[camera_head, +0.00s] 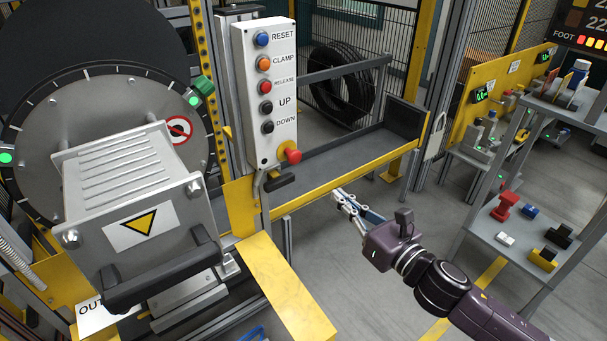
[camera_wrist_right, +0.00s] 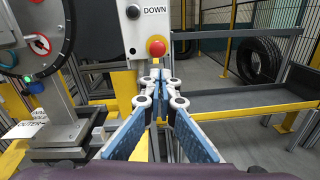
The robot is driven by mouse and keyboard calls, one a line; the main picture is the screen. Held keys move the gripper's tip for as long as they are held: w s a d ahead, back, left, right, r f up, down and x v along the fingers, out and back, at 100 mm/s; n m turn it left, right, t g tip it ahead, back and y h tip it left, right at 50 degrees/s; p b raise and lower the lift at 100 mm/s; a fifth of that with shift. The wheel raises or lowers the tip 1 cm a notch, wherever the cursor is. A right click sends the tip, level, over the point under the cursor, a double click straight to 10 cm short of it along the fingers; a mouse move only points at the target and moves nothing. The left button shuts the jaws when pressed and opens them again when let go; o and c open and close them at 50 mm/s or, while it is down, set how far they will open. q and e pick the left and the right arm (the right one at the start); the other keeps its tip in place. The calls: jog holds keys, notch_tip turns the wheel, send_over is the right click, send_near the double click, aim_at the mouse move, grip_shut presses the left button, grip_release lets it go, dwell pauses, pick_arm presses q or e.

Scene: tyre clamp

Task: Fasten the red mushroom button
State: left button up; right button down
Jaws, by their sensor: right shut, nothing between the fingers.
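The red mushroom button (camera_head: 292,153) sits at the lower right of the white control box (camera_head: 252,100), below the DOWN button. In the right wrist view the red mushroom button (camera_wrist_right: 156,47) shows straight ahead, just beyond the fingertips, on a yellow base. My right gripper (camera_head: 340,195) is shut and empty, below and to the right of the button in the head view. In the wrist view its blue fingers (camera_wrist_right: 160,82) meet at the tips, apart from the button. My left gripper is not in view.
The box carries RESET, CLAMP, RELEASE, UP and DOWN buttons. A black handle (camera_head: 281,184) juts out below it. A grey conveyor tray (camera_head: 340,165) with yellow edge runs behind, with a tyre (camera_head: 342,85) beyond. A grey shelf (camera_head: 520,235) stands at right.

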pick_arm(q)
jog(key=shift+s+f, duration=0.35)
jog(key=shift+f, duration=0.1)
pick_arm(e)
jog(key=shift+w+r+n+y, duration=0.15)
jog(key=shift+r+n+y, duration=0.15)
jog(key=shift+n, duration=0.7)
jog(key=shift+a, duration=0.1)
